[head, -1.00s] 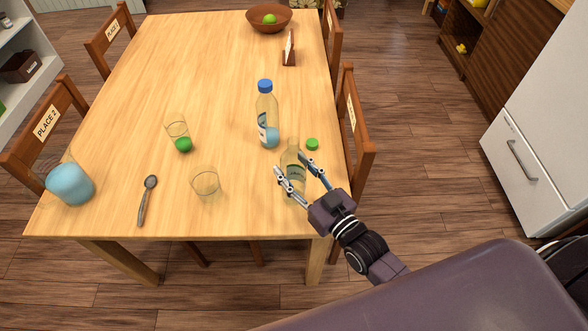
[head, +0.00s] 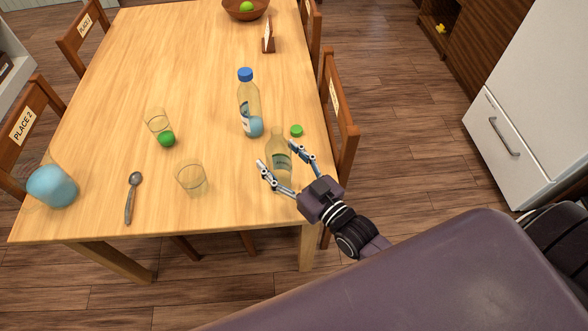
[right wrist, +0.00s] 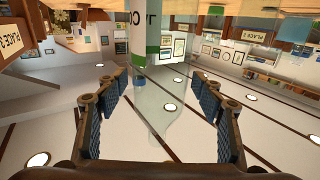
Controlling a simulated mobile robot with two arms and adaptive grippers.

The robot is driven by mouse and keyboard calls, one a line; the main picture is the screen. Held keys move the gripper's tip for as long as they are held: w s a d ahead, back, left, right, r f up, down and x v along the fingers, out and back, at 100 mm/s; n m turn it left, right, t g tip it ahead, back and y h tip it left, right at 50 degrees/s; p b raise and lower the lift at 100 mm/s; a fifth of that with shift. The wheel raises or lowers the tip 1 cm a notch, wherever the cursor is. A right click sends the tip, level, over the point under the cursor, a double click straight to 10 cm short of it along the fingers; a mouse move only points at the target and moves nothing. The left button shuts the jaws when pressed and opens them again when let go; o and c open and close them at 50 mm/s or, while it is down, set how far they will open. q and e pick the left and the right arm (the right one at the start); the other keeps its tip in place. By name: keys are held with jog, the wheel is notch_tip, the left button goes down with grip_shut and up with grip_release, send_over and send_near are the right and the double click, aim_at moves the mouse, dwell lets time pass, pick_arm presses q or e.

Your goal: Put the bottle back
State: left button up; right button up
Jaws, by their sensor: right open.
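A clear bottle without a cap (head: 278,165), with a pale label, stands upright near the table's right front corner. My right gripper (head: 276,153) is open, with its fingers on either side of this bottle; contact cannot be told. In the right wrist view, a clear bottle (right wrist: 150,95) shows between the open fingers (right wrist: 160,85). A second clear bottle with a blue cap (head: 247,100) stands farther back on the table. My left gripper is not in view.
The wooden table (head: 180,60) holds a glass (head: 191,179), another glass (head: 156,122) by a green ball (head: 166,139), a spoon (head: 131,198) and a blue rounded container (head: 52,186). A chair (head: 341,115) stands close on the right. A bowl (head: 246,12) sits at the back.

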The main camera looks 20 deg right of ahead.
jog(key=b+v, duration=0.1)
jog(key=v, duration=1)
jog(key=shift+s+d, duration=0.15)
jog(key=shift+s, duration=0.15)
